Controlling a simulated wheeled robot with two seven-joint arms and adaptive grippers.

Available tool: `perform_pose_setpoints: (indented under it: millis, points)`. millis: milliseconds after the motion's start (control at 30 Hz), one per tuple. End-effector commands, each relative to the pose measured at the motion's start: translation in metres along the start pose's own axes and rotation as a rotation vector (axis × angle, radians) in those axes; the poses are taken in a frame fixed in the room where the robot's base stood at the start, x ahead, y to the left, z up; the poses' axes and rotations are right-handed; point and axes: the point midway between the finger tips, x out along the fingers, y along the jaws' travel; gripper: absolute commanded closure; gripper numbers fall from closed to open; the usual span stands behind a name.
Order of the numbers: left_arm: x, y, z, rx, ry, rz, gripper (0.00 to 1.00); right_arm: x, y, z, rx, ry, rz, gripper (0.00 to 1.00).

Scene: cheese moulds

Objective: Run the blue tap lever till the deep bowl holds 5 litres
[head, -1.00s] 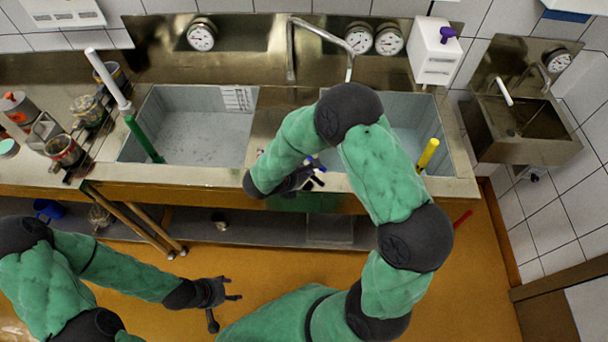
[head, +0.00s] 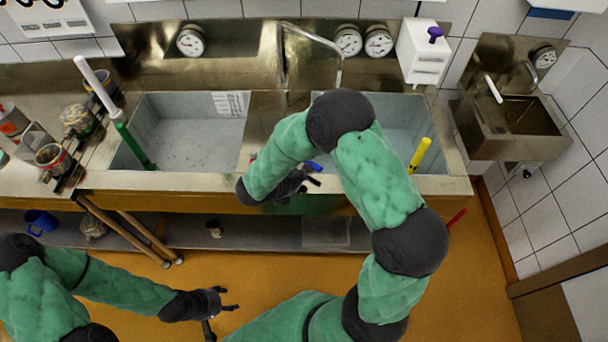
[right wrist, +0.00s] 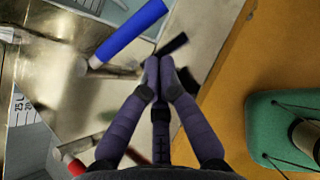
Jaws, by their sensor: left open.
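The blue tap lever (head: 315,165) is between the two basins, partly hidden by my right arm; in the right wrist view the blue lever (right wrist: 130,33) lies just ahead and left of my fingertips. My right gripper (head: 309,182) is over the counter front. In the right wrist view its fingertips (right wrist: 157,66) meet with nothing visible between them, apart from the lever. A left basin (head: 195,130) and a right basin (head: 395,130) are sunk in the counter; I cannot tell which is the deep bowl, nor its water level. My left gripper (head: 226,299) is open and empty over the floor.
A red lever (right wrist: 73,164) is at lower left in the right wrist view. The bent spout (head: 315,38) reaches toward the right basin. A green-and-white rod (head: 125,125) and a yellow handle (head: 419,154) lean at the basins. A green pad (right wrist: 270,125) shows at right.

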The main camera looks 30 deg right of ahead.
Motion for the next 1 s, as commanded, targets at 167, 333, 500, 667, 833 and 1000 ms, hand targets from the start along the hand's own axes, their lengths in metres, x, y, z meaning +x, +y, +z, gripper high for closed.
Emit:
perform_pose_setpoints:
  millis: [167,333,500,667,833,1000]
  points:
    - [-0.002,0.001,0.001,-0.001,-0.001,0.000,0.41,-0.029,0.001,-0.007,0.001,0.000,0.005,1.00]
    - [-0.009,0.003,0.000,0.000,0.000,0.000,0.41,-0.064,-0.003,-0.006,0.001,0.000,0.004,1.00]
    - [-0.012,0.004,0.001,0.000,0.000,0.000,0.41,-0.089,-0.005,-0.007,0.001,0.000,0.002,1.00]
    - [-0.014,0.005,0.001,-0.001,0.000,0.000,0.41,-0.102,-0.007,-0.007,0.001,0.000,0.001,1.00]
    - [-0.014,0.005,0.001,0.000,-0.001,0.000,0.41,-0.104,-0.008,-0.008,0.002,0.001,-0.002,1.00]
    - [-0.011,0.004,0.001,-0.001,0.000,0.000,0.41,-0.091,-0.023,-0.032,0.021,0.087,-0.060,1.00]
